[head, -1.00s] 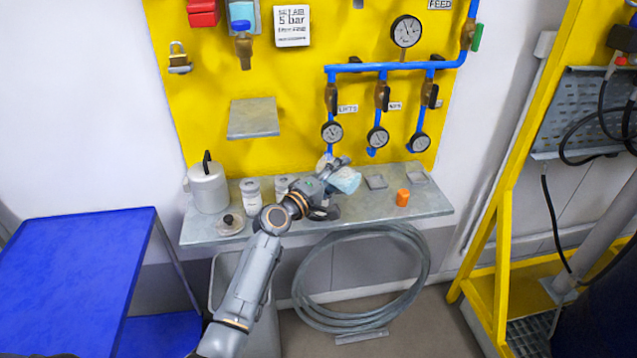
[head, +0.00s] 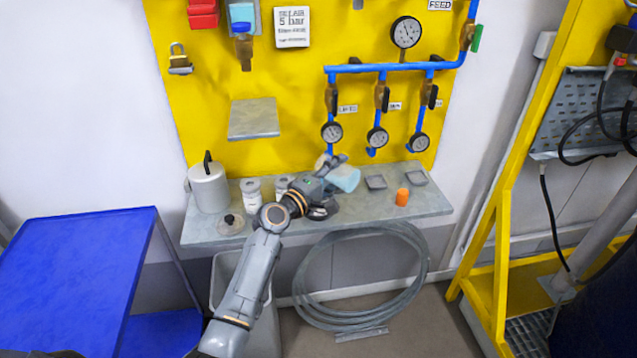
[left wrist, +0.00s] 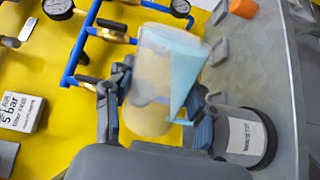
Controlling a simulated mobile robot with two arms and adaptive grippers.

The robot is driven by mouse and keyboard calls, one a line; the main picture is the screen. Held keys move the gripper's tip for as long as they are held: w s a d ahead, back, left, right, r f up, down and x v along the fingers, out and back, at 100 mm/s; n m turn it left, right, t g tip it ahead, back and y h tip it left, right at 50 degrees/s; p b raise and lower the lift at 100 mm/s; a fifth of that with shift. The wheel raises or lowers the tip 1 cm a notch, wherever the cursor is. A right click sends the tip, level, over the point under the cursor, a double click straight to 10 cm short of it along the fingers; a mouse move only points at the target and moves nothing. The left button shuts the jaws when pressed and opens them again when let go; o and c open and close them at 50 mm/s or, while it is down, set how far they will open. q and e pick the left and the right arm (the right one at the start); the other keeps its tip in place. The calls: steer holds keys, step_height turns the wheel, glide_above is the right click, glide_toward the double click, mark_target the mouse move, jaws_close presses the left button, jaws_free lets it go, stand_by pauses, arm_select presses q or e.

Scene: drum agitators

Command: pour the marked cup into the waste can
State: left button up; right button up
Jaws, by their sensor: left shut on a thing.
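My left gripper (left wrist: 160,112) is shut on a translucent cup (left wrist: 165,70) with pale blue in it. In the head view the gripper (head: 334,180) holds this cup (head: 346,179) over the wall shelf, and the cup looks tilted. No mark shows on the cup, and the fingers cover part of it. A grey open bin (head: 220,268), apparently the waste can, stands on the floor below the shelf's left part. It is to the left of and below the gripper, partly hidden by my left arm. My right gripper is not in view.
The grey shelf (head: 365,219) carries a lidded pot (head: 208,188), white labelled jars (head: 251,190), small square trays (head: 376,182) and an orange cylinder (head: 402,197). A coiled hose (head: 300,280) hangs below. A blue table (head: 80,270) stands left.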

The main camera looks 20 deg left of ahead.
arm_select(q)
steer(key=shift+a+f+n, duration=0.1)
steer(key=shift+n, duration=0.3)
